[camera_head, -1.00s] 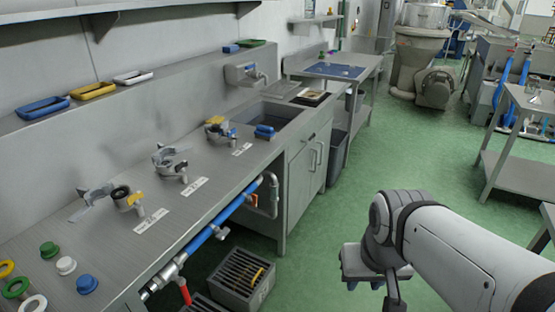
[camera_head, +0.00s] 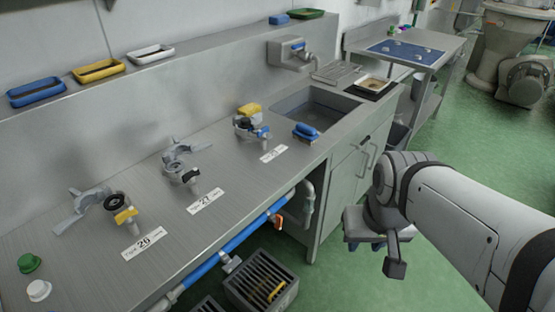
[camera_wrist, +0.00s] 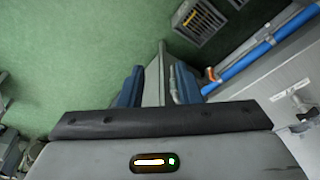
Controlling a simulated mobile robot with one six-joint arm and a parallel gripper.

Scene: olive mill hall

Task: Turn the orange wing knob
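A small orange wing knob (camera_head: 279,221) sits on the blue pipe (camera_head: 232,246) under the front edge of the steel counter, near the grey pipe bend. In the wrist view, a small orange part (camera_wrist: 211,74) shows by the end of the blue pipe (camera_wrist: 255,55), right of the fingers. My gripper (camera_head: 366,246) is out over the green floor, to the right of the knob and apart from it. In the wrist view, its two blue fingers (camera_wrist: 159,85) stand apart. I see nothing held between them.
Grey slatted crates (camera_head: 262,283) stand on the floor below the pipe. The counter (camera_head: 215,150) carries valve fittings with yellow and blue parts, labels and a sink (camera_head: 315,108). A cabinet (camera_head: 345,185) stands right of the knob. The green floor (camera_head: 455,145) is open to the right.

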